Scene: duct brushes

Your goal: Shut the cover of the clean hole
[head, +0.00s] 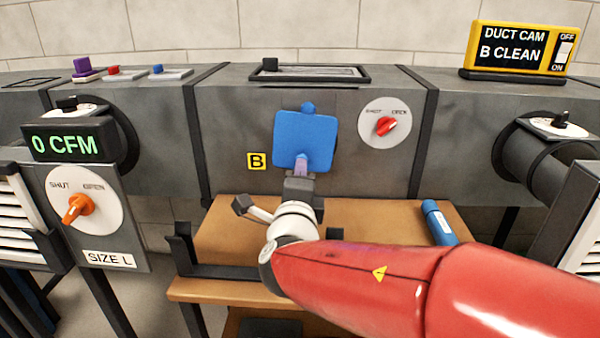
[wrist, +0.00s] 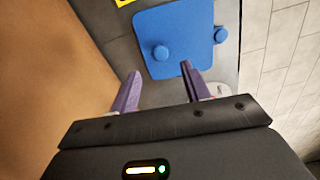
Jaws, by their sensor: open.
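The yellow-and-black duct cam (head: 517,47) reads "B CLEAN". A yellow tag marked B (head: 257,161) sits on the grey duct, left of a square blue cover (head: 303,135). The cover lies flat against the duct's front, with a round blue piece (head: 308,107) at its top edge. No open hole shows around it. In the wrist view the blue cover (wrist: 185,28) carries a round blue knob (wrist: 160,53). My gripper (wrist: 160,70) is open, its purple fingertips on either side just short of the knob. My gripper (head: 302,160) hides the cover's lower middle in the head view.
A red dial (head: 386,126) marked SHUT and OPEN is right of the cover. A wooden bench (head: 350,215) holds a blue cylinder (head: 438,222) and a black bracket (head: 215,271). Left stand a "0 CFM" display (head: 66,143) and an orange dial (head: 77,208).

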